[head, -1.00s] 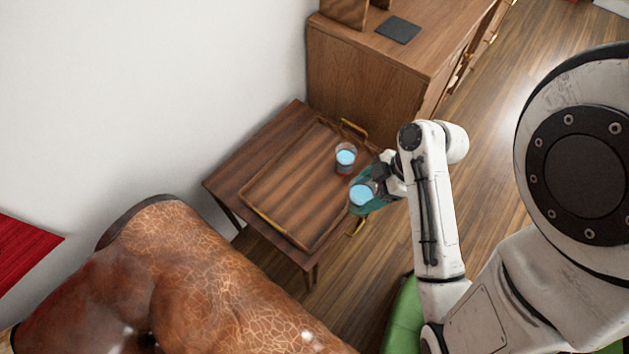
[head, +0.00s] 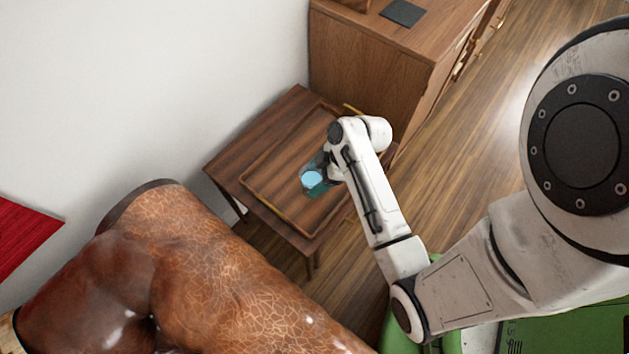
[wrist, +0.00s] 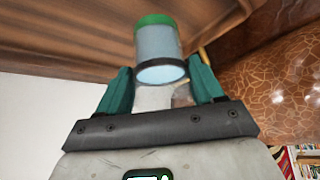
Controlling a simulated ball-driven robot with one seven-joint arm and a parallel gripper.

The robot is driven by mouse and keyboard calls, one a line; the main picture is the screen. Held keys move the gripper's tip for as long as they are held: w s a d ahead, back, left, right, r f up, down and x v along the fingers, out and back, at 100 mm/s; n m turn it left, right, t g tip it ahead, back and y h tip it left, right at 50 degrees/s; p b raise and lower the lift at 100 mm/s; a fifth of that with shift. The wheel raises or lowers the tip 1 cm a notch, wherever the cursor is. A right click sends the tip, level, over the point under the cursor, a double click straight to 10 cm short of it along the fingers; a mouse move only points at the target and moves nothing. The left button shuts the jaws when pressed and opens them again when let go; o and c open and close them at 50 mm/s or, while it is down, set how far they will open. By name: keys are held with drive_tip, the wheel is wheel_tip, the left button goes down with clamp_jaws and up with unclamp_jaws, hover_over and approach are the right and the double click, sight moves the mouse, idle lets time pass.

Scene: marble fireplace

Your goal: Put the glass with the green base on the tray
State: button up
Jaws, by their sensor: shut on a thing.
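The glass with the green base (wrist: 158,45) is between the two teal fingers of my gripper (wrist: 162,85) in the wrist view, its green base toward the wood surface. In the head view, the glass (head: 312,180), with light blue contents, is in my gripper (head: 318,174) in front of the wooden tray (head: 266,160). My gripper is shut on the glass. I cannot tell whether its base touches the tray. My arm hides the tray's right part and the second glass seen there earlier.
The tray lies on a small dark wooden table (head: 226,166) against the white wall. A wooden cabinet (head: 365,75) stands behind it. A brown leather armchair (head: 215,255) is in front at left. The tray's left part is clear.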

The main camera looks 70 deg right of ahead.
sight(314, 182)
drive_tip(key=shift+w+f, duration=0.3)
drive_tip(key=shift+f, duration=1.55)
drive_tip(key=shift+b, duration=0.3)
drive_tip(key=o, duration=1.4)
drive_tip(key=shift+f, duration=0.1)
